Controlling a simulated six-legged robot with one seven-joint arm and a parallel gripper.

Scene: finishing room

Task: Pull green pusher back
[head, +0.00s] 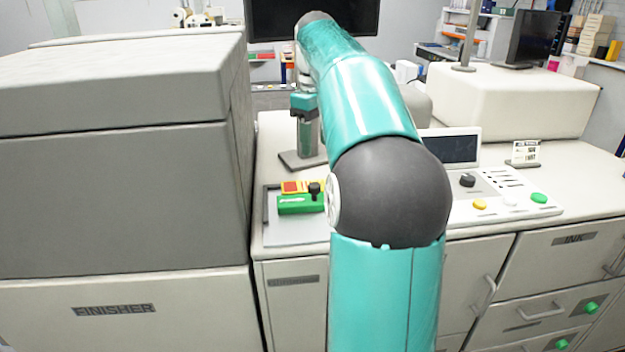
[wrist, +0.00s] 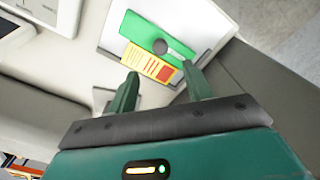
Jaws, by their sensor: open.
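The pusher also shows in the wrist view (wrist: 136,30), past the fingertips. My gripper (wrist: 160,73) is open and empty, with its two green fingers apart. It is up behind the pusher, on the label's side, and touches neither pusher nor knob. In the head view my arm partly hides the plate's right side.
The large grey finisher (head: 120,200) stands close on the left of the plate. A control panel (head: 500,195) with a screen, knob and buttons is on the right of the counter. A dark base plate (head: 290,160) lies behind the label.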

